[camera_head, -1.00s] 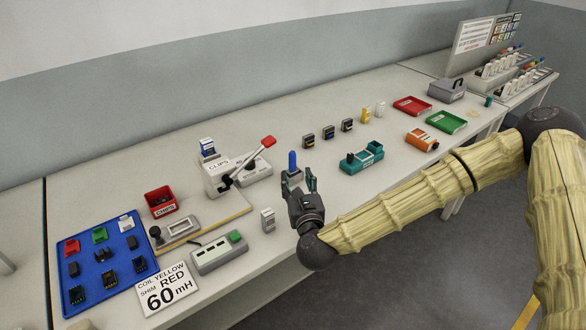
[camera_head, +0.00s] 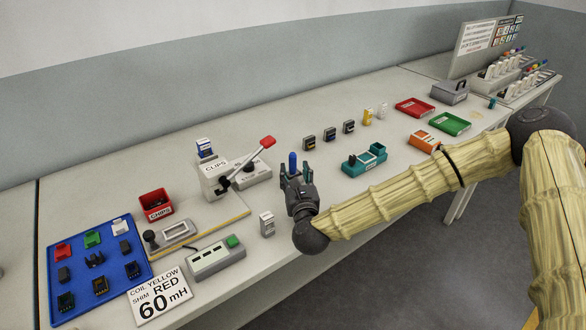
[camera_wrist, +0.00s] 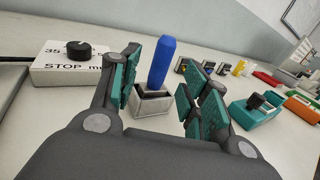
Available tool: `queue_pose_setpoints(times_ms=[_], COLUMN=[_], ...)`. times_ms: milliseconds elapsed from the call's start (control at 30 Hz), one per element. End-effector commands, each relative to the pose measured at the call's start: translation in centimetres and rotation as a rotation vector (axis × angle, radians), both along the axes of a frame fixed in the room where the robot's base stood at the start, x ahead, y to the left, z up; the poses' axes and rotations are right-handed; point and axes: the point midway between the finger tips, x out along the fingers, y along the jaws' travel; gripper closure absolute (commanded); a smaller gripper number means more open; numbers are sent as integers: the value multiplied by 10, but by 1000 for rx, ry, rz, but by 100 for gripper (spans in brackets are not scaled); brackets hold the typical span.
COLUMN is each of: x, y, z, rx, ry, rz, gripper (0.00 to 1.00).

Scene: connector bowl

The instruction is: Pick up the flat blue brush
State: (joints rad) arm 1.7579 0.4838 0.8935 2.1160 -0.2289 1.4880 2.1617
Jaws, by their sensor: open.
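The blue brush (camera_wrist: 161,62) stands upright in a small light grey holder (camera_wrist: 151,103) with a dark top, in the wrist view. In the head view the brush (camera_head: 292,162) shows as a blue upright shape just beyond my gripper, and its holder is hidden there. My gripper (camera_wrist: 160,85) is open, with teal pads on its fingers. One finger is left of the brush and the other is right of it. The brush appears between the fingers and a little beyond them; I cannot tell if either touches it. My gripper (camera_head: 296,170) also shows in the head view.
A grey box with a dark knob (camera_wrist: 78,48) stands left of the gripper. A lever press (camera_head: 217,183) is to the left in the head view. A teal fixture (camera_head: 364,160) and an orange one (camera_head: 424,141) stand to the right.

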Motion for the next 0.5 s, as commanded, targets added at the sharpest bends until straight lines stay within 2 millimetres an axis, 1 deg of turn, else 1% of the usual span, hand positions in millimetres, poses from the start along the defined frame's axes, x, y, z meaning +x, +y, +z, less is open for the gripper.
queue_pose_setpoints(times_ms=[133, 200, 333, 500], x=[13, 22, 39, 50], y=[1, 2, 4, 6], z=[4, 6, 5, 3], rx=[-1, -2, -1, 0], ry=[-1, -2, -1, 0], rz=[-1, -2, -1, 0], gripper=[54, 54, 54, 54])
